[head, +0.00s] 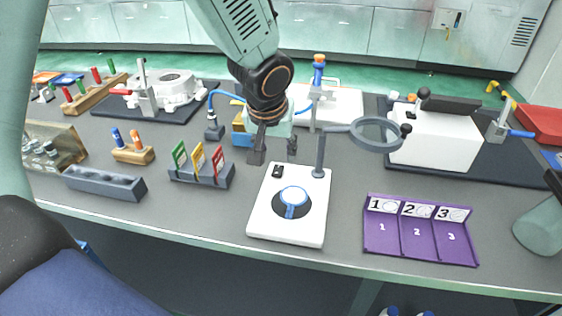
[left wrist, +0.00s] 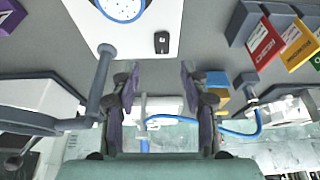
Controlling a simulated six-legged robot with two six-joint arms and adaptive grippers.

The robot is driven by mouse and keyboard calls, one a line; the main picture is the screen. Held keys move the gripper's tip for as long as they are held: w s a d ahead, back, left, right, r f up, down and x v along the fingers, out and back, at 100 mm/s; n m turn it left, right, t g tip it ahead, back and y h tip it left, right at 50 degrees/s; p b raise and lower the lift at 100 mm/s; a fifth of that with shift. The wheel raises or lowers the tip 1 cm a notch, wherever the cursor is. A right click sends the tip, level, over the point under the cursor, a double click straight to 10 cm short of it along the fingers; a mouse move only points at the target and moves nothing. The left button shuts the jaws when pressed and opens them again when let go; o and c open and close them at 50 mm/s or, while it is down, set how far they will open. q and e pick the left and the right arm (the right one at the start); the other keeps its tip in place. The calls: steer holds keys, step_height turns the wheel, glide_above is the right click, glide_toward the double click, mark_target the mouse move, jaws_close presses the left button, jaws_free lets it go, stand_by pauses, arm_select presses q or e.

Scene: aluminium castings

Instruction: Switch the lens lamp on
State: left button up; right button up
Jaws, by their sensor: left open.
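The lens lamp has a flat white base (head: 262,225), a grey post (head: 320,158) and a round magnifying lens (head: 376,133) held out to the right. A blue-rimmed disc (head: 292,202) lies on the base. A small black switch (head: 277,171) sits at the base's back left corner; it also shows in the left wrist view (left wrist: 161,42). I cannot tell whether the switch is on. My left gripper (head: 274,152) is open and empty, pointing down just behind the switch, apart from it. Its two fingers (left wrist: 158,82) show in the left wrist view. My right gripper is not in view.
A rack of coloured cards (head: 202,177) stands left of the lamp, and a purple three-part tray (head: 418,250) lies to its right. A blue-and-yellow block (head: 240,133) and a blue cable (head: 228,95) are close behind the left gripper. Grey table is free between lamp and tray.

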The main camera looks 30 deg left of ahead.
mark_target(278, 170)
arm_select(q)
steer(key=x, duration=0.2)
steer(key=b+x, duration=0.1)
steer(key=x, duration=0.1)
steer(key=b+x, duration=0.1)
steer(key=x, duration=0.1)
steer(key=shift+s+a+f, duration=0.15)
steer(key=shift+s, duration=0.1)
steer(key=shift+w+f+b, duration=0.2)
steer(key=shift+f+b, duration=0.05)
steer(key=shift+b, duration=0.05)
steer(key=shift+s+r, duration=0.1)
steer(key=shift+s, duration=0.1)
steer(key=shift+w, duration=0.25)
steer(key=c, duration=0.5)
steer(key=shift+s, duration=0.1)
jaws_close()
